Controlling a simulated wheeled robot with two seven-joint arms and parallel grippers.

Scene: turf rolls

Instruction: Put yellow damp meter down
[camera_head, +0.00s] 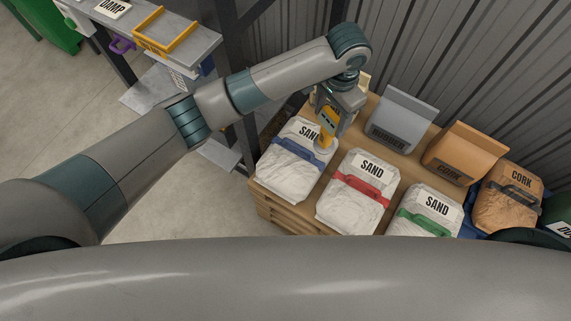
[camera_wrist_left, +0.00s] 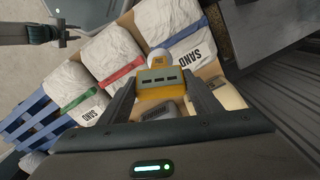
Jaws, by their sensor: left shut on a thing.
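My left gripper (camera_head: 330,108) is shut on the yellow damp meter (camera_head: 327,127), at the upper right edge of the blue-banded white sand bag (camera_head: 291,163). The meter points down, with its pale round end near the bag's blue band. I cannot tell whether it touches the bag. In the left wrist view the meter (camera_wrist_left: 160,80) sits between both fingers, its pale end toward the blue-banded bag (camera_wrist_left: 172,22). What seems to be my right gripper (camera_wrist_left: 60,36) shows small at the upper left there; its jaws are unclear.
Red-banded (camera_head: 358,190) and green-banded (camera_head: 426,213) sand bags share the wooden pallet (camera_head: 262,203). A grey bag (camera_head: 402,118), an orange bag (camera_head: 464,152) and a cork bag (camera_head: 507,195) stand to the right. A corrugated wall (camera_head: 480,60) closes the back. A shelf with a yellow-framed tray (camera_head: 165,32) stands upper left.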

